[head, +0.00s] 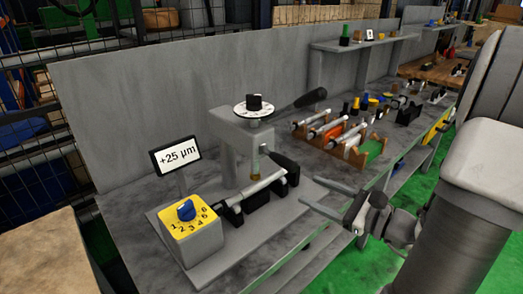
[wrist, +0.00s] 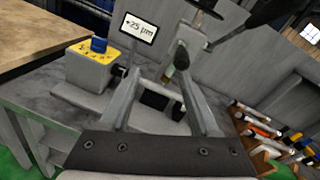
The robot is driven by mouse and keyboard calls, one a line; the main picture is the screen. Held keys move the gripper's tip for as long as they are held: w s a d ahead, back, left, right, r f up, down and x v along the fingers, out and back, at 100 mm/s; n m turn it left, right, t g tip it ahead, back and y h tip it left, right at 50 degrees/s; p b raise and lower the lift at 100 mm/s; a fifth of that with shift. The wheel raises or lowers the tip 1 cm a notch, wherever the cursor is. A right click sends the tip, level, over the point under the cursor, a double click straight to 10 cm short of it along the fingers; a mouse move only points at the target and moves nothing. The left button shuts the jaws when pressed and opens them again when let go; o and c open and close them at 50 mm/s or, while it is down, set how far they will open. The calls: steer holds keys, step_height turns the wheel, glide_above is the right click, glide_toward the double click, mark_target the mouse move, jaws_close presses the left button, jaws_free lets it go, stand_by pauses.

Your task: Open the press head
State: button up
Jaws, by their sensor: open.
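The press head (head: 240,128) is a grey block on a column, with a white dial and black knob (head: 254,104) on top. A black-gripped lever (head: 312,97) reaches out to its right. A brass-coloured tip (head: 255,165) points down from the head to a metal shaft (head: 258,188) on black supports. The head also shows in the wrist view (wrist: 187,45), beyond my fingers. My gripper (head: 308,190) is open and empty, to the right of the fixture and apart from the lever. It also shows in the wrist view (wrist: 160,75).
A yellow-topped box with a blue knob (head: 187,212) and a "+25 µm" sign (head: 175,156) stand left of the press. Racks with coloured-handled tools (head: 345,140) stand on the bench to the right. A grey back panel (head: 130,110) rises behind. Green floor lies in front.

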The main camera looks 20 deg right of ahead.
steer(key=d+m+t+h, duration=0.1)
steer(key=d, duration=0.2)
glide_toward(274, 155)
steer(key=shift+m+t+h, duration=0.3)
steer(key=x, duration=0.6)
steer(key=f+x, duration=0.1)
steer(key=x, duration=0.3)
jaws_close()
stand_by(0.8)
